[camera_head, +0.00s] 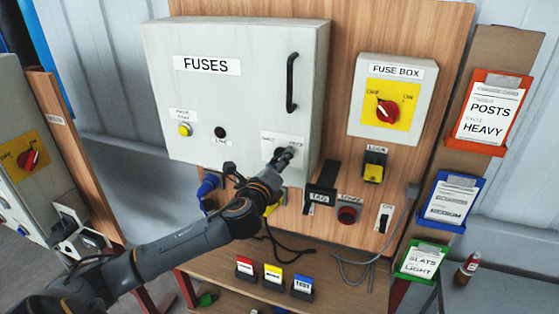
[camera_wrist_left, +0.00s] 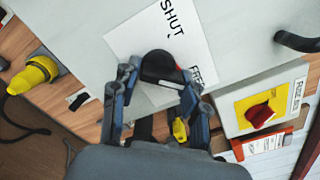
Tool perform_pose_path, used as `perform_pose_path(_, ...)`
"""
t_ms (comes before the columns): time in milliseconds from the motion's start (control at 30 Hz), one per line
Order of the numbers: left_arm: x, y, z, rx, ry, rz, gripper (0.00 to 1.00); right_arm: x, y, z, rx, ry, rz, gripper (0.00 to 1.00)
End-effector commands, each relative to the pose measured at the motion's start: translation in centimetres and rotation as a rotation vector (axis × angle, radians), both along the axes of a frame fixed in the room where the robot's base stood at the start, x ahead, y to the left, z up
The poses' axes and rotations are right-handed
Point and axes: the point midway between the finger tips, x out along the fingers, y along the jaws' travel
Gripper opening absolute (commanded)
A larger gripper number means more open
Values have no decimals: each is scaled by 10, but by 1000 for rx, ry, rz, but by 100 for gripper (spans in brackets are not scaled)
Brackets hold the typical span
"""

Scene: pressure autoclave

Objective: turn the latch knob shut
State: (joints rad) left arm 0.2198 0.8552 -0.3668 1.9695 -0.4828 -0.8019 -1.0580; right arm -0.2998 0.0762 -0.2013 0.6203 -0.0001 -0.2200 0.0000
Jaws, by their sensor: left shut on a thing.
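The latch knob (camera_wrist_left: 160,64) is a round black knob on a white label plate (camera_wrist_left: 150,35) on the front of the grey FUSES cabinet (camera_head: 235,100). The plate carries the words SHUT and FREE in the left wrist view. My left gripper (camera_head: 283,156) is at the cabinet's lower right, its fingers (camera_wrist_left: 158,84) on either side of the knob and shut on it. In the head view the gripper mostly hides the knob. My right gripper is in neither view.
A black door handle (camera_head: 292,82) stands above the knob. The fuse box (camera_head: 390,70) with a red rotary switch (camera_head: 388,111) is to the right. Several coloured cards stand on the wooden shelf.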

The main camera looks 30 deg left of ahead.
Motion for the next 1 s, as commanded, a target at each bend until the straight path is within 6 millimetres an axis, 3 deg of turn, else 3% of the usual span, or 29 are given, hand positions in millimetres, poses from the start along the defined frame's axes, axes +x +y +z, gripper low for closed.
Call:
perform_pose_path(367,0,-1,1,-93,-25,-1,13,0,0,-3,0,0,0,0)
perform_pose_path(1000,0,1,5,-645,-161,-1,13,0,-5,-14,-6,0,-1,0)
